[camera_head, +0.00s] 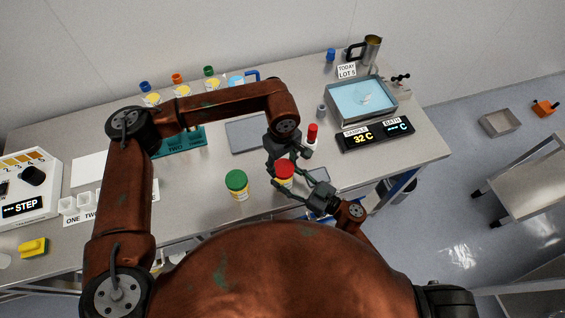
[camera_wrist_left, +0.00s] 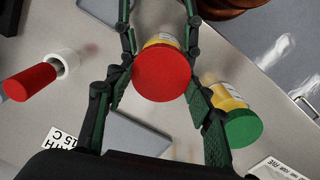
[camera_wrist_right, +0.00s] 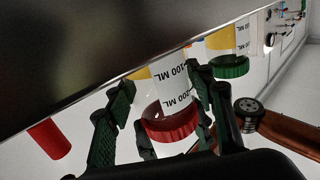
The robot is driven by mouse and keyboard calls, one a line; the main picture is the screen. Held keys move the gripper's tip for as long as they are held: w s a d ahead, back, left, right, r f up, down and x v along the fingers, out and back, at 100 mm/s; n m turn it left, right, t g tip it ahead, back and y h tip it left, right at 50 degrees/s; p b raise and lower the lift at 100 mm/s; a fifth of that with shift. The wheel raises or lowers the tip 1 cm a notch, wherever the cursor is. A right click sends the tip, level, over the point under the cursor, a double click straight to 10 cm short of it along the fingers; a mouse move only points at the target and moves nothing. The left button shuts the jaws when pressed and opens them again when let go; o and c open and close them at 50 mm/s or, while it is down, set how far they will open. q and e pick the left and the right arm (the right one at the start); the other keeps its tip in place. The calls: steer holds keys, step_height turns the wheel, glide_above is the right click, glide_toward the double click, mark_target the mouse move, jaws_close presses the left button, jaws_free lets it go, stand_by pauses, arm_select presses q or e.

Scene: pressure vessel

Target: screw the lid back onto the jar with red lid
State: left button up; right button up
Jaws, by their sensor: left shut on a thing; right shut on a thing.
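The jar with the red lid stands near the table's front edge; its red lid (camera_head: 284,168) shows in the head view. My left gripper (camera_head: 283,160) comes down from above and is shut on the red lid, which also shows between its fingers in the left wrist view (camera_wrist_left: 162,76). My right gripper (camera_head: 294,185) reaches in from the right and is shut around the jar body (camera_wrist_right: 170,88), which shows upside down in the right wrist view. The red lid (camera_wrist_right: 170,126) sits at the jar's mouth; I cannot tell how far it is threaded.
A green-lidded jar (camera_head: 237,183) stands close by on the left. A red-capped white tube (camera_head: 312,134) stands behind. A grey flat pad (camera_head: 246,134), a water bath (camera_head: 361,100) and a temperature display (camera_head: 376,135) are farther back.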

arm_select(q)
steer(key=m, duration=0.5)
steer(key=shift+d, duration=0.1)
steer(key=m, duration=0.4)
steer(key=shift+d, duration=0.1)
steer(key=m, duration=0.6)
steer(key=shift+d, duration=0.1)
steer(key=m, duration=0.5)
steer(key=o, duration=0.8)
steer(key=shift+r, duration=2.2)
